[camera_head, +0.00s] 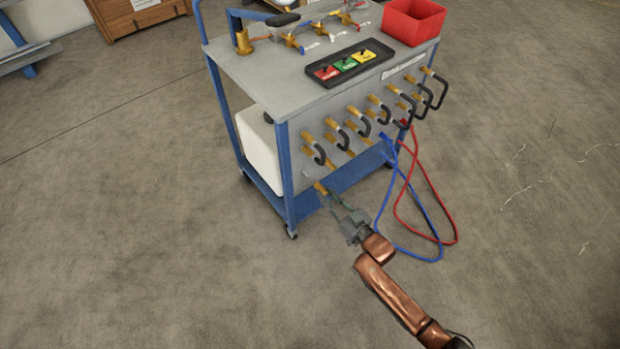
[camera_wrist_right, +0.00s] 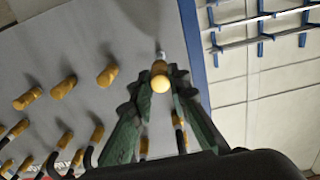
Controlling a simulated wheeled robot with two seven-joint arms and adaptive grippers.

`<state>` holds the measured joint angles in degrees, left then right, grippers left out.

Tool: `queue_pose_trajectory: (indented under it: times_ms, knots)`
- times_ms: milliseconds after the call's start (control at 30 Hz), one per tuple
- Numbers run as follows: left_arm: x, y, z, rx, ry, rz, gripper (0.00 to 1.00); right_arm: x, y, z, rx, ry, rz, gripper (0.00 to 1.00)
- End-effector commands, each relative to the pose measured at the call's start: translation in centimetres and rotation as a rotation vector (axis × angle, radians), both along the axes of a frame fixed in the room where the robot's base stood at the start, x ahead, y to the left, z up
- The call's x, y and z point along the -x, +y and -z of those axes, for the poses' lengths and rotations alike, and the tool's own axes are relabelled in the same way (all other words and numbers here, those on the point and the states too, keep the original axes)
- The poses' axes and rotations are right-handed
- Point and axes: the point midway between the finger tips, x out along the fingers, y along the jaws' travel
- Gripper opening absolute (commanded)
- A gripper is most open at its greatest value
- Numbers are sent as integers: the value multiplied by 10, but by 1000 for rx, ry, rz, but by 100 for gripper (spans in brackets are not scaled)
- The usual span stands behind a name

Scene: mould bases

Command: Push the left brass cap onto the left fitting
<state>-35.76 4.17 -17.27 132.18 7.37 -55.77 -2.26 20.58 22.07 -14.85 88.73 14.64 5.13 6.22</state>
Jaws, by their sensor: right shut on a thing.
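My right gripper (camera_head: 330,197) is at the lower left part of the cart's front panel, shut on a brass cap (camera_head: 320,188). In the right wrist view the cap (camera_wrist_right: 160,82) sits between the green fingertips, its round end facing the camera. A small pale silvery piece (camera_wrist_right: 160,56) shows just behind the cap, close to the panel's blue edge; it may be the left fitting. I cannot tell whether the cap touches it or is seated on it. My left gripper is not in view.
The grey panel (camera_wrist_right: 75,40) carries several brass fittings, many with black hoses. Blue (camera_head: 385,205) and red (camera_head: 425,172) hoses hang to the floor right of my gripper. A red bin (camera_head: 413,22) and a black tray (camera_head: 350,63) stand on the cart top.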

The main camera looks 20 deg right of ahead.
Motion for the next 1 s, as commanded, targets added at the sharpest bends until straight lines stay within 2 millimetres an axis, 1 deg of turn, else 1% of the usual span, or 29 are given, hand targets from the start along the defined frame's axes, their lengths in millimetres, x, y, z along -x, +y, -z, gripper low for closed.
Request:
queue_pose_trajectory:
  times_ms: [33, 67, 533, 700, 933, 1000]
  knots:
    - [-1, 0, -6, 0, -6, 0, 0, 4, -1, -4, 0, -3, 0, 0]
    - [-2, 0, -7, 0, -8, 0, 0, 6, -2, -5, 1, -4, 0, 0]
    - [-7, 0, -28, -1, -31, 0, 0, 39, -14, -3, 0, -2, 0, 0]
    - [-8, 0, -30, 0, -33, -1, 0, 44, -16, -2, 0, -3, -1, 0]
    - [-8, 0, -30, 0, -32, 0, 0, 44, -16, -1, -1, -2, -1, 0]
    - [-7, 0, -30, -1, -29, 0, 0, 46, -13, -1, -2, -2, -3, 0]
